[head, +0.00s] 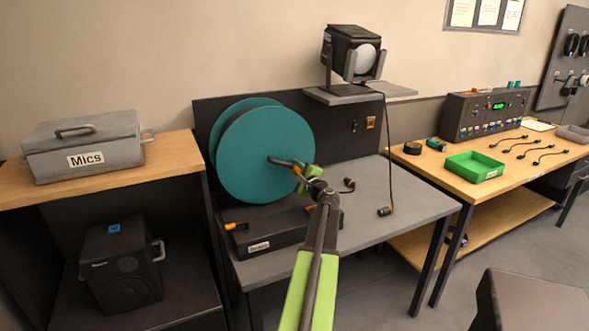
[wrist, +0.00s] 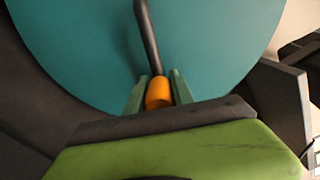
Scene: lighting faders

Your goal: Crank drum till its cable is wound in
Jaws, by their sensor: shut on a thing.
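A teal cable drum (head: 262,160) stands upright on the grey table, and its face fills much of the wrist view (wrist: 90,50). A dark crank arm (head: 280,161) runs from the drum's middle to an orange handle (head: 296,170). My gripper (head: 305,172) is shut on the orange handle, which sits between the two green fingers in the wrist view (wrist: 159,93). A black cable (head: 386,150) hangs down beside the lamp to a connector (head: 385,211) on the table. I cannot see cable wound between the drum's discs.
A black box (head: 268,236) with an orange-tipped part lies in front of the drum. A stage lamp (head: 353,55) stands on a raised shelf behind. A grey Mics case (head: 84,145) is at left; a green tray (head: 474,167) is on the right bench. The grey table's right side is mostly clear.

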